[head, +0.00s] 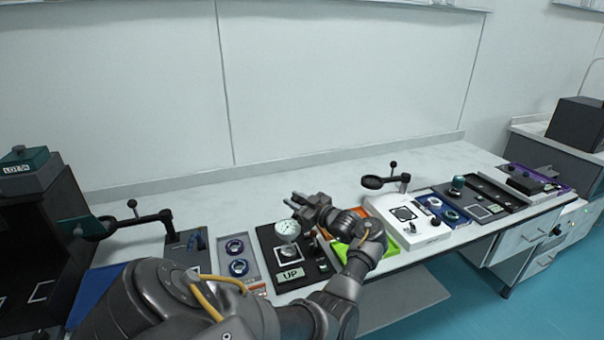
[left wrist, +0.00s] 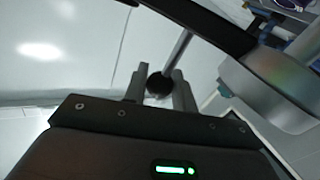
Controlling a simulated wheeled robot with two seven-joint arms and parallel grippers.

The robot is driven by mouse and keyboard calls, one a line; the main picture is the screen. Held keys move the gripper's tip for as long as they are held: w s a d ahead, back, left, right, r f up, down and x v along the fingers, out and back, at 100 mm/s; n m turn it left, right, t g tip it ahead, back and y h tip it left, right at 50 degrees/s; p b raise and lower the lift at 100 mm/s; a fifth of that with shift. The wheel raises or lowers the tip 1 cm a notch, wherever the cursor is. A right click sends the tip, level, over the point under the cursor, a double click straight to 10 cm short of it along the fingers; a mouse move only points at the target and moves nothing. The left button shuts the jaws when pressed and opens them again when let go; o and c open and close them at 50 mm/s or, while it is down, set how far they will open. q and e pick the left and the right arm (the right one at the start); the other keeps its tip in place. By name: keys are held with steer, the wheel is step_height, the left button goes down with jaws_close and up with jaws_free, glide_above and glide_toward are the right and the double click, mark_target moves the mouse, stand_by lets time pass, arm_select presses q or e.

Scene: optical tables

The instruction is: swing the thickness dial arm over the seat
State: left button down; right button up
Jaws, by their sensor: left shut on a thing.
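The thickness gauge stands on a black base plate (head: 308,268) with an "UP" label in the head view. Its round white dial (head: 287,229) is held above the plate, near a pale square seat (head: 288,253). My left gripper (head: 298,202) is just behind and right of the dial. In the left wrist view, my left gripper (left wrist: 160,88) is shut on a black ball knob (left wrist: 159,84) at the end of a thin rod. A dark arm (left wrist: 200,22) and the dial's silver housing (left wrist: 265,82) show close by at the right. My right gripper is out of view.
A panel with blue rings (head: 238,258) stands left of the gauge. A green tray (head: 385,240) and a white instrument (head: 405,222) stand to the right. A black magnifier arm (head: 130,222) is at left. The bench behind is clear.

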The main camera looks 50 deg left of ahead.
arm_select(q)
steer(key=shift+r, duration=0.15)
steer(key=c, duration=1.2)
jaws_free()
steer(key=shift+w+d+f, duration=0.15)
steer(key=shift+d+f, duration=0.05)
steer(key=shift+d, duration=0.15)
steer(key=b+v, duration=0.3)
steer(key=v, duration=0.7)
steer(key=shift+r, duration=0.15)
steer(key=shift+r, duration=0.1)
